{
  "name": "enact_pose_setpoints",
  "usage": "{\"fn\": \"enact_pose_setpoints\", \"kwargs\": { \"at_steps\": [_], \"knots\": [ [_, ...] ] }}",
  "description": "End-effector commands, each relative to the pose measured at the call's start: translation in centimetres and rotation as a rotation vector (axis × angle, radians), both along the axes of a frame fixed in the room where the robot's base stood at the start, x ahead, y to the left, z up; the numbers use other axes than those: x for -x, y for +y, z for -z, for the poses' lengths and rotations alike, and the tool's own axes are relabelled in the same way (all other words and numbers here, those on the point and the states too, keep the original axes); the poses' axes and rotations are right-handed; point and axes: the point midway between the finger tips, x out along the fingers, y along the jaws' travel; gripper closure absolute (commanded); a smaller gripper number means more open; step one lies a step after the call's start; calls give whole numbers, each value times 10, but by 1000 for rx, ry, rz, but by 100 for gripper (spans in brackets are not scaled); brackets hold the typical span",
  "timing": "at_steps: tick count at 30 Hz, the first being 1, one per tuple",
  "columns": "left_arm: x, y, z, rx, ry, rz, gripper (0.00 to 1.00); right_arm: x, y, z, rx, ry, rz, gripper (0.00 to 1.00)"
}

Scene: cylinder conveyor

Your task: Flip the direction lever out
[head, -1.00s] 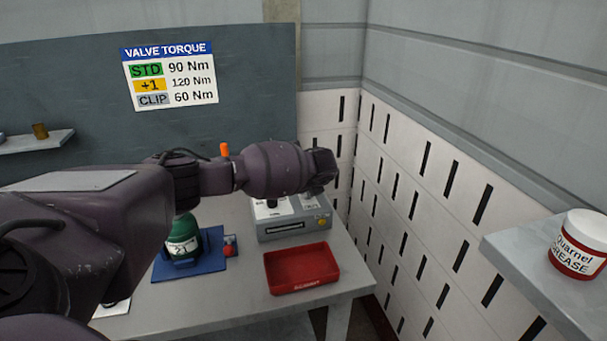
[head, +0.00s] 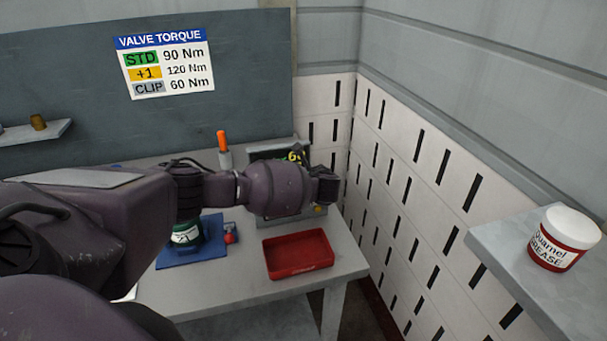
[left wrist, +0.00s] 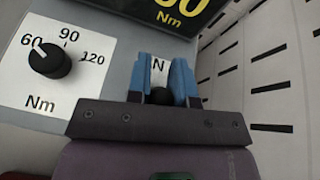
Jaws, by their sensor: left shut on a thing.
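The direction lever shows in the left wrist view only as a dark rounded knob (left wrist: 160,96) between the fingers. The rest of it is hidden. A white label with the letter N (left wrist: 158,65) shows behind the knob; the rest of its text is covered by a finger. My left gripper (left wrist: 162,82) has blue fingers, shut on the lever knob. In the head view my left gripper (head: 326,186) is at the grey control box (head: 300,219), and my arm hides most of the box's front. My right gripper is not in view.
A black dial (left wrist: 49,60) marked 60, 90, 120 Nm points at 60, left of the lever. A lit display (head: 266,153) stands behind my arm.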

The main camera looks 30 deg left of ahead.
Motion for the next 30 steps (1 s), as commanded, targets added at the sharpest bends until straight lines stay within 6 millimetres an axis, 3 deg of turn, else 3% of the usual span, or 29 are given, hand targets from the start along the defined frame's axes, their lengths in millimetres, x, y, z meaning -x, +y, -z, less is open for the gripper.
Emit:
{"fn": "enact_pose_setpoints", "kwargs": {
  "at_steps": [22, 23, 24, 27, 30],
  "knots": [
    [3, -3, 1, -69, -57, 1, 100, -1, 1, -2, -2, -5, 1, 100],
    [3, -3, 1, -68, -56, 0, 76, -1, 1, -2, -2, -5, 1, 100],
    [3, -3, 1, -68, -56, 0, 70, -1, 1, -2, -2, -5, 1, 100],
    [3, -3, 1, -68, -56, 0, 55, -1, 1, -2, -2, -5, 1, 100],
    [3, -3, 1, -68, -57, 0, 54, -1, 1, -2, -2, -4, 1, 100]
  ]
}}
